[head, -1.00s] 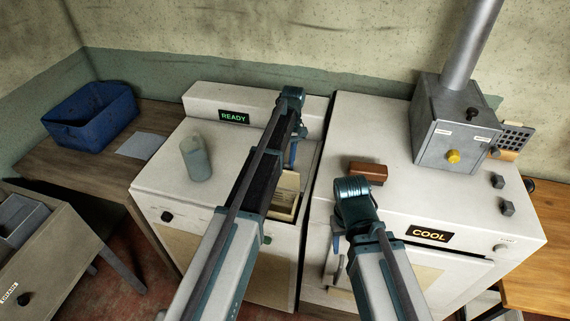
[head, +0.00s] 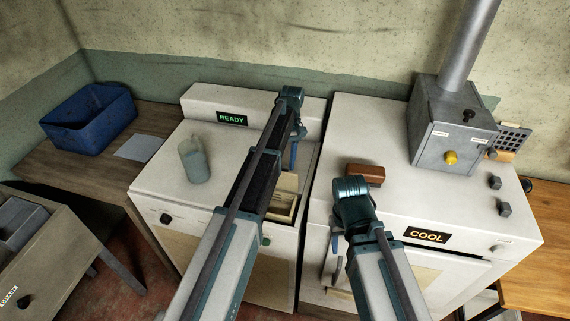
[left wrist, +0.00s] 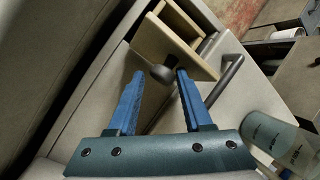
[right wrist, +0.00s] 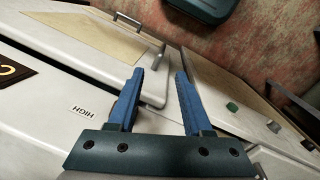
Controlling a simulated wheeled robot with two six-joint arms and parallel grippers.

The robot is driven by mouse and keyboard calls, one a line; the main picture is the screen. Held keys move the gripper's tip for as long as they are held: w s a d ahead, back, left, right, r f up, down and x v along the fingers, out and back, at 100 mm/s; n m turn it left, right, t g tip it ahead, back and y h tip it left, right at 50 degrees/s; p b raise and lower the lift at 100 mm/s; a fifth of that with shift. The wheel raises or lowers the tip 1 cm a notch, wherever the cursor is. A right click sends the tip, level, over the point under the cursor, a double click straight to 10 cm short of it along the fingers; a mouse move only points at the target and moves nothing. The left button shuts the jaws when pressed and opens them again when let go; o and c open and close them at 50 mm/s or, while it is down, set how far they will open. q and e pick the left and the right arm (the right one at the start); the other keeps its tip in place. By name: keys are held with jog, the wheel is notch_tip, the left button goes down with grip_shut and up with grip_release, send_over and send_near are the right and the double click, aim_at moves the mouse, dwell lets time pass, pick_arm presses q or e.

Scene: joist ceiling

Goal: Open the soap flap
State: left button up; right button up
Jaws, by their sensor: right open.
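The soap flap, a cream box-like part with a divider (head: 284,198), stands out at the front right corner of the left white machine (head: 165,195) in the head view. In the head view my left arm partly covers the flap. My right gripper (right wrist: 159,70) is open and empty, near the front of the right machine.
The right machine (head: 385,120) has a COOL display (head: 427,235), a brown block (head: 366,174) and a grey flue box (head: 440,145). A blue bin (head: 90,118) sits on the left table.

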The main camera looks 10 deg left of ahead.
pick_arm(q)
jog(key=p+v, duration=1.1)
jog(key=v, duration=0.2)
jog(key=shift+f, duration=0.1)
